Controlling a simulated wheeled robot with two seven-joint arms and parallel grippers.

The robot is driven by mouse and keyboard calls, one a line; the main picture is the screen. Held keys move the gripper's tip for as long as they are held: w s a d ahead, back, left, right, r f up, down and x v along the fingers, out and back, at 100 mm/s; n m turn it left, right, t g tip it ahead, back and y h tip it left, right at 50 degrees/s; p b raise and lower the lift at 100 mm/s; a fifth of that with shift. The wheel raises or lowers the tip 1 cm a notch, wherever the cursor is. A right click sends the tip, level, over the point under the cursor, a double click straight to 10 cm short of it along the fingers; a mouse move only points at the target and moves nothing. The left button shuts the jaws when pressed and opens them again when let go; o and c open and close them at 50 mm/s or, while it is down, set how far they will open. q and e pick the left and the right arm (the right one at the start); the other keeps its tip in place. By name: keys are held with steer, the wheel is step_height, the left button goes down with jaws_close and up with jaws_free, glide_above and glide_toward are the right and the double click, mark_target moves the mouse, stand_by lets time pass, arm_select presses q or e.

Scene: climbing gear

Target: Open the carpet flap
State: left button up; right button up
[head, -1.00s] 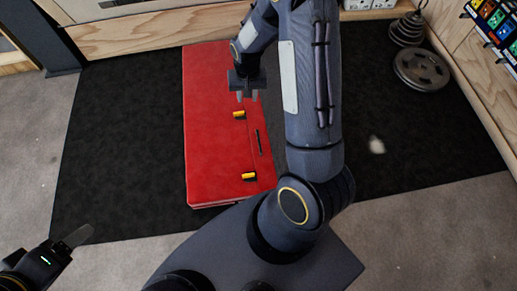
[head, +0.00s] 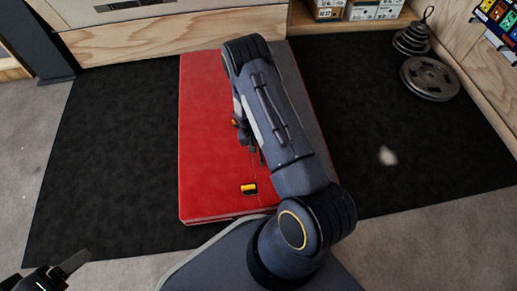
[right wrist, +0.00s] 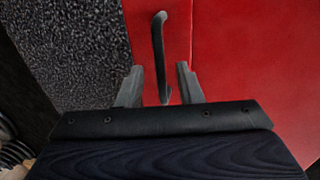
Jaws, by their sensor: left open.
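The red pad (head: 208,140) lies on the black mat, with a grey carpet strip (head: 311,95) along its right side. A thin black handle shows in the right wrist view (right wrist: 158,45) on the red surface beside the grey carpet (right wrist: 75,50). My right gripper (right wrist: 160,86) is open, with one finger on each side of the handle's near end and gaps between. In the head view my right arm hides most of this gripper and handle. A yellow-and-black buckle (head: 249,188) sits on the pad. My left gripper (head: 72,266) is open at the bottom left, away from the pad.
The black mat (head: 95,150) is clear left of the pad. Weight plates (head: 428,77) stand at the back right by a wooden wall, with a small white patch (head: 388,156) on the mat. Boxes (head: 360,10) sit on a shelf at the back.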

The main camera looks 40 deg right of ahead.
steer(key=shift+d+f, duration=0.1)
steer(key=shift+f, duration=0.4)
jaws_close()
steer(key=shift+r, duration=0.1)
